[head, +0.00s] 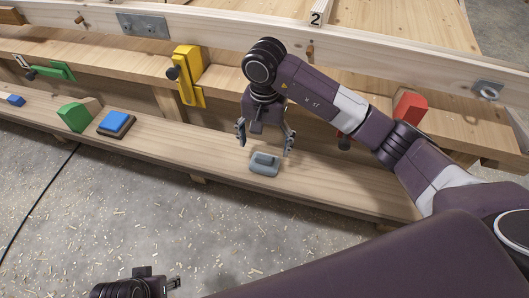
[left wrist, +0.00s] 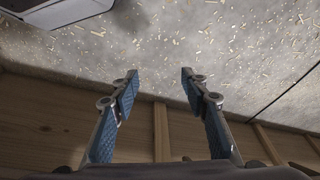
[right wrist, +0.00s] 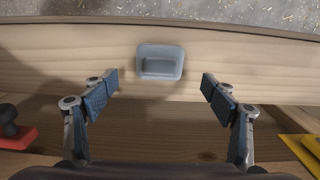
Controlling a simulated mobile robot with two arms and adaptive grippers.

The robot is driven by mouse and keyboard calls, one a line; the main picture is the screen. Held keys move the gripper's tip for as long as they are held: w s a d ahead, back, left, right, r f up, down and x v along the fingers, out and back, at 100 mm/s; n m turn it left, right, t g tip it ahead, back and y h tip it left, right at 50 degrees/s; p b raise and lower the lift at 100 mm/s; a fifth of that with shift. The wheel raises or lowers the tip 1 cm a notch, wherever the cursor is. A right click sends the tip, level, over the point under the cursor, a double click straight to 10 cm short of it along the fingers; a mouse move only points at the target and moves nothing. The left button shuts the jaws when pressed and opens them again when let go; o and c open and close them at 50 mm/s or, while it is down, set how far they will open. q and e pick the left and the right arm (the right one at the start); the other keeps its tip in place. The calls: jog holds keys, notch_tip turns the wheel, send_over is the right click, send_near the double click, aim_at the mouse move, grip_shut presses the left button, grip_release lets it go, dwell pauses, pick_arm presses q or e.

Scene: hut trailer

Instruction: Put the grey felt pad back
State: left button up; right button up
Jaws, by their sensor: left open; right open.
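The grey felt pad (head: 264,168), a small rounded square with a raised block on it, lies flat on the lower wooden ledge (head: 335,187). In the right wrist view the pad (right wrist: 160,54) lies ahead of the fingertips, centred between them. My right gripper (head: 264,141) is open and empty, pointing down just above and behind the pad, not touching it. My left gripper (head: 174,283) is at the bottom edge of the head view, away from the ledge. In the left wrist view it (left wrist: 160,78) is open and empty over the floor.
On the ledge to the left stand a blue block on a dark base (head: 116,123), a green wedge (head: 73,118) and a small blue block (head: 15,100). A yellow clamp-like piece (head: 190,72) and a red one (head: 411,105) are on the beam behind. Ledge around the pad is clear.

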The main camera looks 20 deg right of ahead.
aim_at(265, 157)
pick_arm(q)
jog(key=shift+s+x, duration=0.2)
jog(key=shift+x, duration=0.95)
pick_arm(e)
jog(key=shift+r, duration=2.35)
